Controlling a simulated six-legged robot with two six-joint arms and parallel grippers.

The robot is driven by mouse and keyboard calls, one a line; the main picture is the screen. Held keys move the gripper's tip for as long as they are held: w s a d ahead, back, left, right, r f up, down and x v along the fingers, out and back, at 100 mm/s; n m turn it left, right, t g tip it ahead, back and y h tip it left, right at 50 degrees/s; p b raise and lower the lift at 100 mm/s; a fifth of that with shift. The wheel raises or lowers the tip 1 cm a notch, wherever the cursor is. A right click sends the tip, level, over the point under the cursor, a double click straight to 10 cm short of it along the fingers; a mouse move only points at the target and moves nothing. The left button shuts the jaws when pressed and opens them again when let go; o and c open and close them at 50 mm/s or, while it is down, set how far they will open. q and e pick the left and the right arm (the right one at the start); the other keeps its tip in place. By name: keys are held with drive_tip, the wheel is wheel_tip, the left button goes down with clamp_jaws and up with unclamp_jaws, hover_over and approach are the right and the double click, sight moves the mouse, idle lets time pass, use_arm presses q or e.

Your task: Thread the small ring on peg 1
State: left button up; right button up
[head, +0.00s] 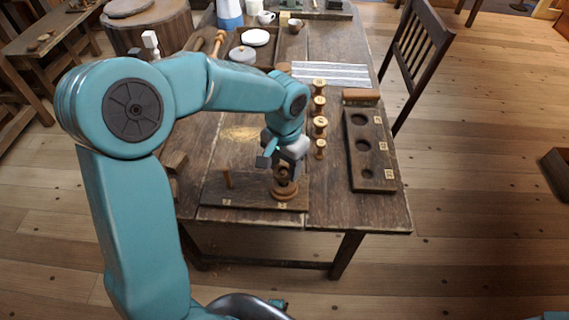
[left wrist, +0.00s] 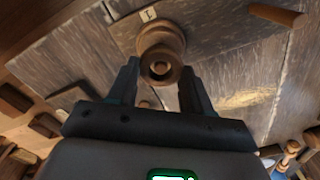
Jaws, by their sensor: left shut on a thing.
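A dark wooden peg board (head: 252,195) lies at the near end of the table. Its left peg (head: 228,179) stands bare and also shows in the left wrist view (left wrist: 277,15). At its right end, wider wooden rings (head: 285,192) sit around the other peg's place; the left wrist view shows them (left wrist: 158,35) beside a number label (left wrist: 148,14). My left gripper (head: 281,173) is right above them, pointing down, shut on a small brown ring (left wrist: 160,68). A round light spot shows in its middle; I cannot tell whether it is the peg's top. My right gripper is not in view.
Several turned spools (head: 320,124) stand in a row right of my gripper. A dark tray with round hollows (head: 372,160) lies at the right edge.

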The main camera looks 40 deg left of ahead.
use_arm(q)
drive_tip(key=shift+f, duration=0.1)
idle(0.3)
drive_tip(key=shift+f+b, duration=0.35)
drive_tip(key=shift+b, duration=0.05)
drive_tip(key=shift+f, duration=0.2)
drive_tip(key=o, duration=1.5)
drive_tip(key=shift+r, duration=0.15)
wheel_tip(320, 180, up, 10)
drive_tip(key=p, duration=0.7)
drive_tip(key=shift+p, duration=0.4)
